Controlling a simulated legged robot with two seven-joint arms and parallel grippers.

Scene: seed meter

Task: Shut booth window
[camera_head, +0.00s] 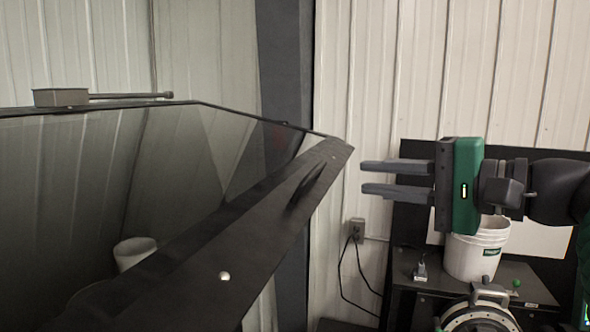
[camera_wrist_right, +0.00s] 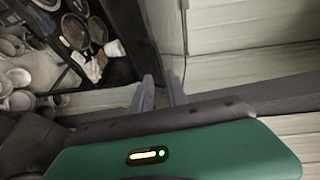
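The booth window (camera_head: 200,285) fills the left of the head view. It is a dark-framed glass pane, and its near frame bar runs up to a corner at mid-picture. A dark handle (camera_head: 305,185) sits on that bar near the corner. The window looks swung out at an angle, but how far I cannot tell. My right gripper (camera_head: 364,178) is just right of the corner, with its fingers pointing left toward the frame. Its fingers are parted and empty, and a small gap separates them from the frame. The fingers also show in the right wrist view (camera_wrist_right: 160,92). My left gripper is out of view.
A grey box with a rod (camera_head: 60,97) sits on the window's top edge. Right of it, a white bucket (camera_head: 470,262) stands on a dark bench (camera_head: 525,285) below my right gripper. An outlet with a cable (camera_head: 356,230) is on the pale ribbed wall (camera_head: 365,70).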

